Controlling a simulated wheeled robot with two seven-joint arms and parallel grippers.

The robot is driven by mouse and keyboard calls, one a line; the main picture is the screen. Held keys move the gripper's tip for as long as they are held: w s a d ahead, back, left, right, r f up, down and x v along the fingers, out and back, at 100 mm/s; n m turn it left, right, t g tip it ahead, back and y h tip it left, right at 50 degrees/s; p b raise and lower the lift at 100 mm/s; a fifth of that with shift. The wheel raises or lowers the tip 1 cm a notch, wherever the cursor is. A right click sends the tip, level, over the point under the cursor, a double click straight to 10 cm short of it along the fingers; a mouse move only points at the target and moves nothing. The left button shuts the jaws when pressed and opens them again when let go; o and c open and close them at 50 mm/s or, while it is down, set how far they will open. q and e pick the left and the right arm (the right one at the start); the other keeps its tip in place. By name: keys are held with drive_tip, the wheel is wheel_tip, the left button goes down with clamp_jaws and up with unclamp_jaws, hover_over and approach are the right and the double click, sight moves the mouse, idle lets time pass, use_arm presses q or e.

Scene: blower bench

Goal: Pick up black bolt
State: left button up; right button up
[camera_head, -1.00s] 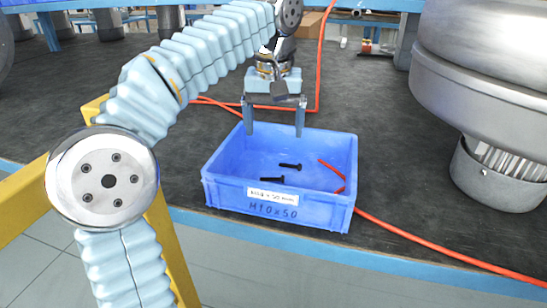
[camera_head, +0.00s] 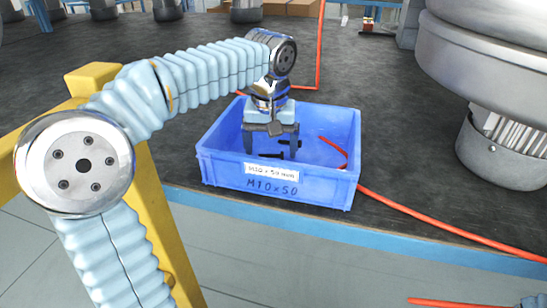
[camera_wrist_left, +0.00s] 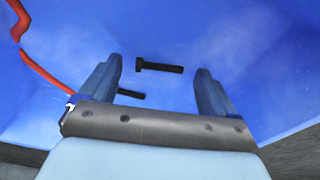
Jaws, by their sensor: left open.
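A blue bin (camera_head: 215,178) marked M10x50 stands on the dark bench. Two black bolts lie in it; one black bolt (camera_head: 270,155) shows near the left fingers, the other black bolt (camera_head: 291,143) is partly hidden by the gripper. My left gripper (camera_head: 271,150) points down inside the bin, open and empty. In the left wrist view, one bolt (camera_wrist_left: 159,66) lies just beyond and between the open fingertips (camera_wrist_left: 160,78). The other bolt (camera_wrist_left: 131,94) lies beside the left finger, close to the gripper's body. My right gripper is out of view.
A red cable (camera_head: 430,230) runs over the bin's right side and along the bench's front edge. A large silver machine (camera_head: 490,70) stands at right. A yellow frame (camera_head: 150,205) is at left. The bin walls surround my left gripper.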

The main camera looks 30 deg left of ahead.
use_arm(q)
drive_tip(key=shift+f, duration=0.3)
drive_tip(key=c, duration=1.2)
drive_tip(key=shift+o, duration=0.2)
